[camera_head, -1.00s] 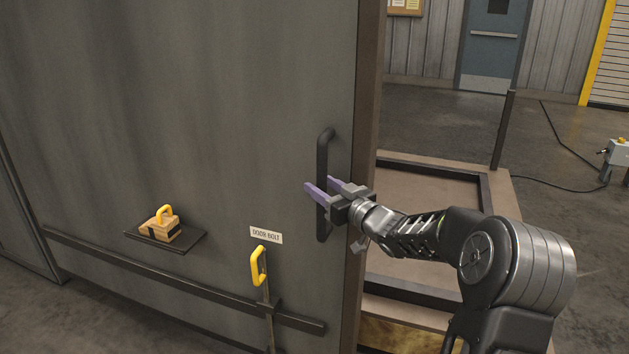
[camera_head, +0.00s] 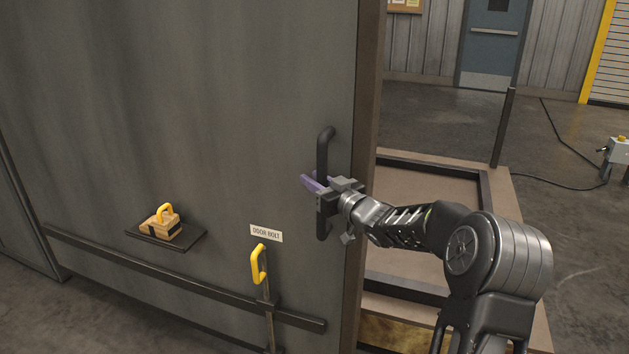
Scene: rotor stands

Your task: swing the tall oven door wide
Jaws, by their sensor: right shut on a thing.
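The tall grey oven door (camera_head: 200,110) fills the left and middle of the head view. Its right edge lies along a brown frame post (camera_head: 364,120), and it looks closed. A dark vertical bar handle (camera_head: 324,150) is near that edge. My right gripper (camera_head: 318,184) is shut on the handle around its middle, with purple fingertips on either side of the bar. A yellow-handled door bolt (camera_head: 259,265) stands below a "DOOR BOLT" label (camera_head: 266,234). The bolt's lower end is cut off by the picture edge. My left gripper is out of view.
A small dark shelf (camera_head: 190,238) on the door holds a wooden block with a yellow handle (camera_head: 161,222). A dark horizontal bar (camera_head: 150,270) crosses the door low down. Right of the post is a low brown platform with a dark rim (camera_head: 440,164). Open floor lies beyond.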

